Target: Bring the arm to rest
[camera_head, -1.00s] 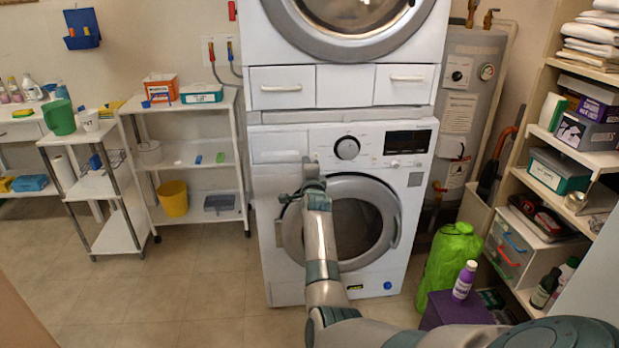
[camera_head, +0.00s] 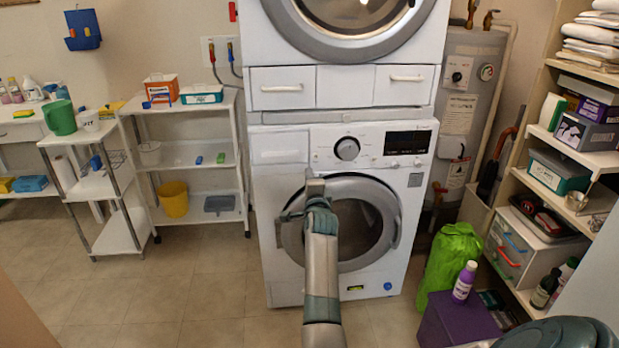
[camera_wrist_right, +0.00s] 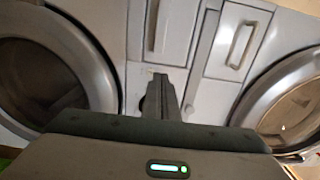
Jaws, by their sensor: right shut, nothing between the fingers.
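My right arm reaches up from the bottom centre of the head view. Its gripper (camera_head: 313,182) is in front of the lower washing machine (camera_head: 280,155), over the upper left of its round door (camera_head: 362,225). In the right wrist view the gripper fingers (camera_wrist_right: 162,95) are together and empty, with the machine fronts beyond them. I cannot tell from these views how far the fingertips are from the machine. My left gripper does not show.
A purple box (camera_head: 455,322) with a bottle (camera_head: 464,281) on it and a green bag (camera_head: 450,255) stand at right. Shelves (camera_head: 575,150) line the right wall. A white cart (camera_head: 120,235) and shelf rack (camera_head: 190,155) stand at left. The floor (camera_head: 190,290) at left front is clear.

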